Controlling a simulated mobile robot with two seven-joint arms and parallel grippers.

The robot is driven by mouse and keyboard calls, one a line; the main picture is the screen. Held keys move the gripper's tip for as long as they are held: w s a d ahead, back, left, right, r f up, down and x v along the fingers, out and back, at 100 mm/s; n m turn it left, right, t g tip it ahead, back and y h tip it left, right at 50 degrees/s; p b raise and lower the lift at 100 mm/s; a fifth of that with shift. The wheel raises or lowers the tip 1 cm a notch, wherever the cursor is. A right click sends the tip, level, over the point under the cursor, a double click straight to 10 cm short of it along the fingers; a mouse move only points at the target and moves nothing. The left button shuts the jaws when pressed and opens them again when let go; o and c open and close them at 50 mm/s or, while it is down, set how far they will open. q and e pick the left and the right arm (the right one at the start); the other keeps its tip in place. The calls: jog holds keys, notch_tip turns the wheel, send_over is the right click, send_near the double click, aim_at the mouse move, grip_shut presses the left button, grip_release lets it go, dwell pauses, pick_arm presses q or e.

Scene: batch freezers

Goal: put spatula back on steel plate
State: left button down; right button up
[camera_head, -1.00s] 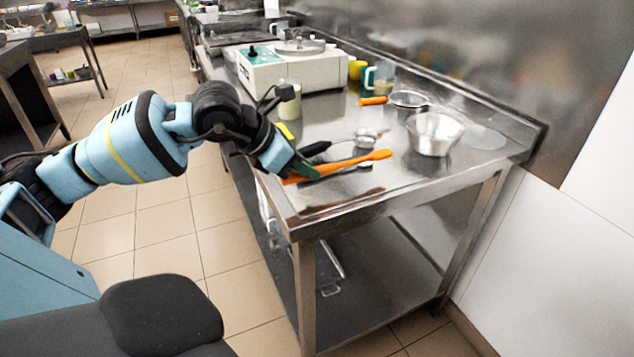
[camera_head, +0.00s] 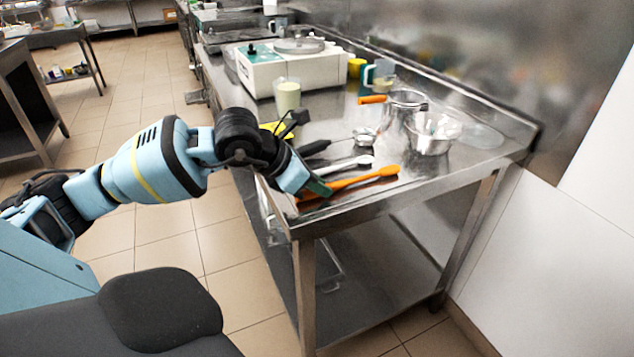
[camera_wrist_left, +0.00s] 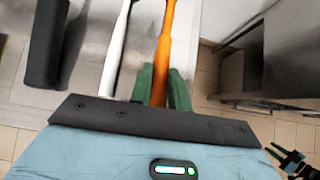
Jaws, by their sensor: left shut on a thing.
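The orange spatula (camera_head: 362,180) is in my left gripper (camera_head: 318,188), which is shut on its handle end. I cannot tell whether the spatula touches the surface. In the left wrist view the orange handle (camera_wrist_left: 166,45) runs between the green fingers (camera_wrist_left: 160,88). A white-handled utensil (camera_head: 345,164) lies just behind the spatula, roughly parallel. A separate steel plate is hard to make out from the shiny tabletop in the head view.
A black-handled scoop (camera_head: 316,147) lies behind the white utensil. A metal bowl (camera_head: 432,136), a steel jug (camera_head: 402,108) and a cup of pale liquid (camera_head: 287,97) stand farther back. A white machine (camera_head: 292,70) stands behind them. The table's front edge is close to the gripper.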

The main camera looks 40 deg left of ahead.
pick_arm(q)
jog(key=shift+f, duration=0.1)
jog(key=c, duration=1.3)
grip_release()
